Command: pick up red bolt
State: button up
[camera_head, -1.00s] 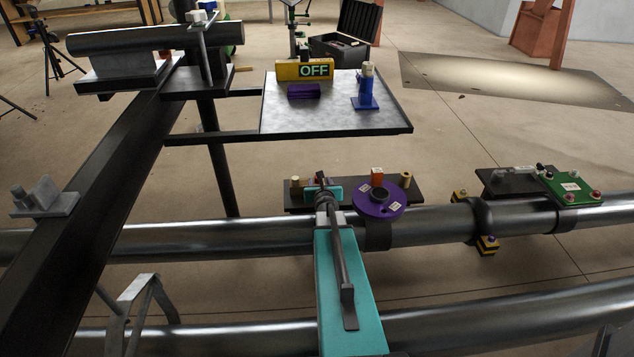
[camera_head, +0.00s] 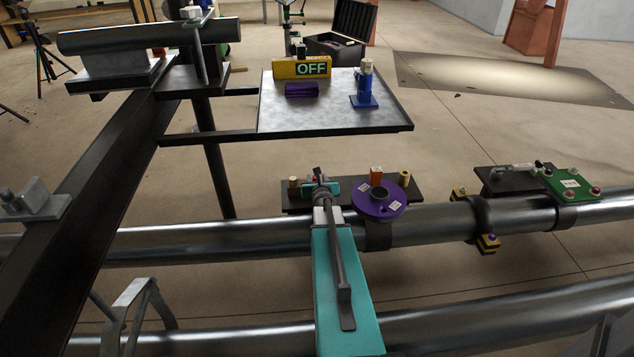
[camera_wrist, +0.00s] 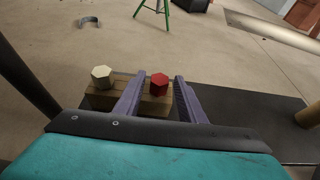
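The red bolt (camera_wrist: 159,82) has a hexagonal head and stands upright on a brownish block (camera_wrist: 103,101) in the wrist view. My gripper (camera_wrist: 157,86) is open, with one purple-grey finger on either side of the bolt head. A cream hexagonal bolt (camera_wrist: 101,74) stands outside the left finger. In the head view my gripper (camera_head: 318,178) is over the dark plate (camera_head: 335,203), and mostly hides the red bolt.
A purple flanged disc (camera_head: 390,205) and an orange block (camera_head: 376,174) stand close right of my gripper. A brass post (camera_head: 404,179) is at the plate's right end. Large grey pipes (camera_head: 430,225) run below. A tray (camera_head: 335,122) with several objects is behind.

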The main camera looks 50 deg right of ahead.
grip_shut()
jog(key=shift+r, duration=0.15)
notch_tip(320, 180, up, 10)
jog(key=p, duration=0.9)
jog(key=shift+p, duration=0.35)
jog(key=shift+s, duration=0.1)
dwell(0.6)
